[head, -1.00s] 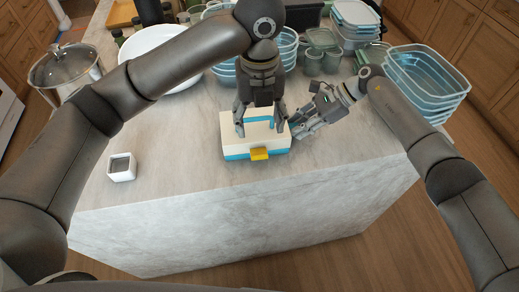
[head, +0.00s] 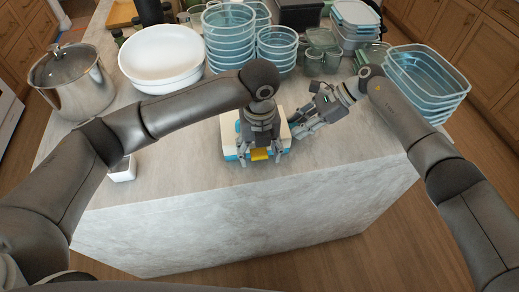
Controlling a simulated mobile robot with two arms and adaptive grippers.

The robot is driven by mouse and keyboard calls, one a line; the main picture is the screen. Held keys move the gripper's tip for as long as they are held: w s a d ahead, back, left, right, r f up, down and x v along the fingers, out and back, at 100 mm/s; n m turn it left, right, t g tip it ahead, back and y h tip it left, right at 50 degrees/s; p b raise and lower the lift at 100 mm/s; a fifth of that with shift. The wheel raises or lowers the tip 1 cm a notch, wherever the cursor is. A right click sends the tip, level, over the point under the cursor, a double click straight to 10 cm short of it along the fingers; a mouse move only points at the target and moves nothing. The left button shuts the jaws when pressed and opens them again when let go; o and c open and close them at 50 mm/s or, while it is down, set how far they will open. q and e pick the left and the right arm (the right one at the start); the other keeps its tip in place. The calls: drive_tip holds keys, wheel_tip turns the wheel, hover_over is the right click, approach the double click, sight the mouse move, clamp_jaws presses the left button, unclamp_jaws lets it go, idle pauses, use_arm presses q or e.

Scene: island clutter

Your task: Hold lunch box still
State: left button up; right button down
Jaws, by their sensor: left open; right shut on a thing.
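The lunch box (head: 229,135) is white with a blue lower band and a yellow front latch (head: 261,155). It sits on the marble island top near its front edge. My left gripper (head: 260,158) is open above the front of the box, its fingers pointing down on either side of the latch and hiding much of the lid. Whether the fingers touch the box, I cannot tell. My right gripper (head: 297,132) is shut at the box's right side; the exact contact is partly hidden.
A small white square container (head: 122,172) stands left on the island (head: 190,175), partly behind my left arm. A steel pot (head: 75,88), stacked white bowls (head: 160,58), clear blue tubs (head: 229,40) and blue trays (head: 425,80) fill the back. The front edge strip is clear.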

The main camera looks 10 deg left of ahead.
use_arm(q)
drive_tip(key=shift+c, duration=0.3)
drive_tip(key=c, duration=1)
drive_tip(key=shift+f, duration=0.1)
drive_tip(key=shift+s+f+t+y, duration=0.2)
drive_tip(key=shift+t+y, duration=0.1)
drive_tip(key=shift+t, duration=0.6)
drive_tip(key=shift+c, duration=0.2)
drive_tip(key=shift+s+f+t, duration=0.1)
drive_tip(key=shift+f+t, duration=0.05)
drive_tip(key=shift+t, duration=0.15)
clamp_jaws()
drive_tip(key=shift+c, duration=1)
unclamp_jaws()
drive_tip(key=o, duration=1.3)
drive_tip(key=shift+d, duration=0.1)
